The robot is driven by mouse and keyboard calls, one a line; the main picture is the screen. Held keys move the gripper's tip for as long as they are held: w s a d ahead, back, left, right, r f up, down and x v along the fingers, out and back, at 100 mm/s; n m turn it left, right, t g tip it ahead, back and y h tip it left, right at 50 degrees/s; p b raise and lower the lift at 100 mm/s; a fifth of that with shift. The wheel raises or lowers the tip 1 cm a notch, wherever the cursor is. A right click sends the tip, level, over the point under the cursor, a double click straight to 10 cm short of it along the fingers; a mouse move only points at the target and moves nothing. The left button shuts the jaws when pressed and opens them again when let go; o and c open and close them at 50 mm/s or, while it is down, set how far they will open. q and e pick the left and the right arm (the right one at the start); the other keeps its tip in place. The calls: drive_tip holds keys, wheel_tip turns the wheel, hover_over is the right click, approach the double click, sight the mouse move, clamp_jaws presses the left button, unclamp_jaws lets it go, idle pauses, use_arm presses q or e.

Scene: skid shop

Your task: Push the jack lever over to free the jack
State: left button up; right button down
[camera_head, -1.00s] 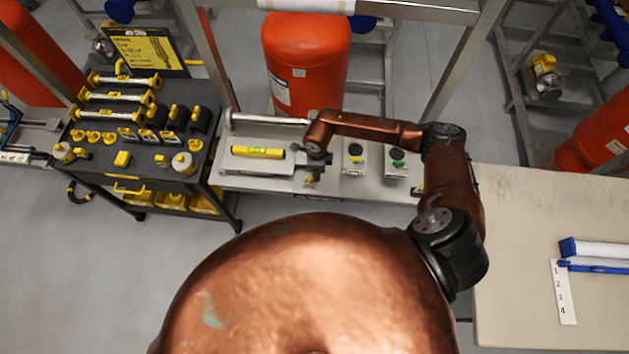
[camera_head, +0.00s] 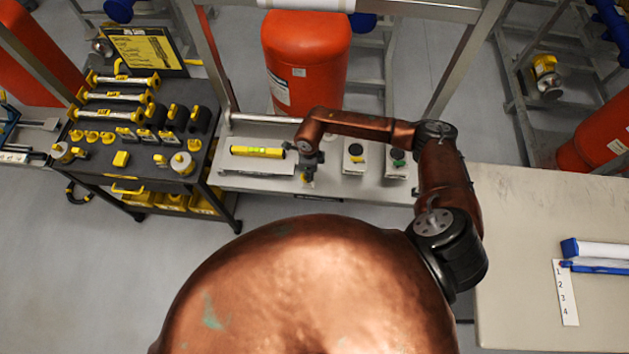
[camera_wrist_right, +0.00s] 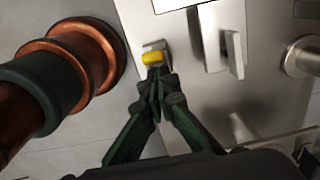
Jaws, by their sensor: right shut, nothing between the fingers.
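A small lever with a yellow tip (camera_wrist_right: 152,58) stands at a metal bracket in the right wrist view; I take it for the jack lever. My right gripper (camera_wrist_right: 157,72) is shut and empty, its dark green fingertips right at the yellow tip; I cannot tell whether they touch. In the head view my right gripper (camera_head: 308,172) is over the front edge of the grey bench (camera_head: 330,189), and a bit of yellow shows below it. The jack itself is not clear in either view. My left gripper is not in view.
A yellow level (camera_head: 257,151) lies left of my gripper. A red tank (camera_head: 307,60) stands behind, a black tool cart (camera_head: 135,160) left.

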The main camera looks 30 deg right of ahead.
drive_tip(key=shift+r, duration=0.15)
wheel_tip(320, 180, up, 7)
drive_tip(key=p, duration=0.4)
drive_tip(key=shift+s+d, duration=0.25)
drive_tip(key=shift+d, duration=0.1)
idle(0.7)
